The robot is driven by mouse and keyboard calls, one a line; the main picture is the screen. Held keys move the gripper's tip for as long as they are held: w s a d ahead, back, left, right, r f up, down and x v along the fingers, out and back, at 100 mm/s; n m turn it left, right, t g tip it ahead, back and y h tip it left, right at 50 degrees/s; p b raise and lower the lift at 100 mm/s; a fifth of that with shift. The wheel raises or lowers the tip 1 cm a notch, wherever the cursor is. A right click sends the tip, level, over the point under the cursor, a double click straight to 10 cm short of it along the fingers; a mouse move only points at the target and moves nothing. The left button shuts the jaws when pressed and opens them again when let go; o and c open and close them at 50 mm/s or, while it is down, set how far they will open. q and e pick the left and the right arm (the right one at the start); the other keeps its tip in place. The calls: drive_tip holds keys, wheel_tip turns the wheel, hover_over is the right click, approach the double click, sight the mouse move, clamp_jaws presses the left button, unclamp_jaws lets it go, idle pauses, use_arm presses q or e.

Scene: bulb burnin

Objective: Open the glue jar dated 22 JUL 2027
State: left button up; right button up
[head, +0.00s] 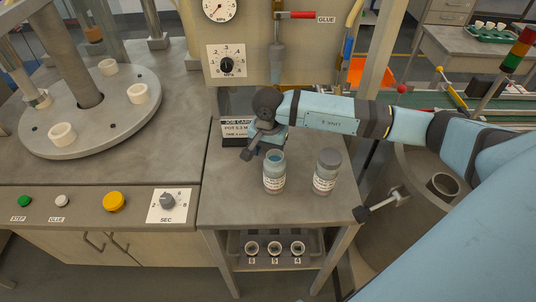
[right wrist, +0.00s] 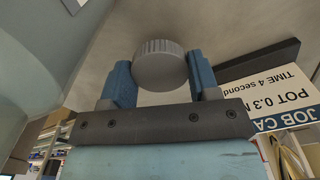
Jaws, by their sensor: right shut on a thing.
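Two small glue jars stand upright on the grey bench in the head view. The left jar (head: 274,174) has no lid, and its open mouth shows a bluish inside. The right jar (head: 325,172) has its grey lid on. Both have white labels with reddish print, too small to read the dates. My right gripper (head: 252,147) is just left of and behind the open jar. In the right wrist view it is shut on a grey ribbed lid (right wrist: 160,66), held between its blue fingers. My left gripper is not in view.
A job card (head: 237,128) stands behind my right gripper; it also shows in the right wrist view (right wrist: 284,101). A round turntable (head: 90,135) with white rings is at the left. Several cups sit in a lower tray (head: 276,261). Bare bench lies in front of the jars.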

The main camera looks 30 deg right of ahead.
wheel_tip(320, 180, down, 2)
drive_tip(key=shift+f, duration=0.1)
drive_tip(key=shift+f, duration=0.2)
drive_tip(key=o, duration=1)
drive_tip(key=shift+r, duration=0.1)
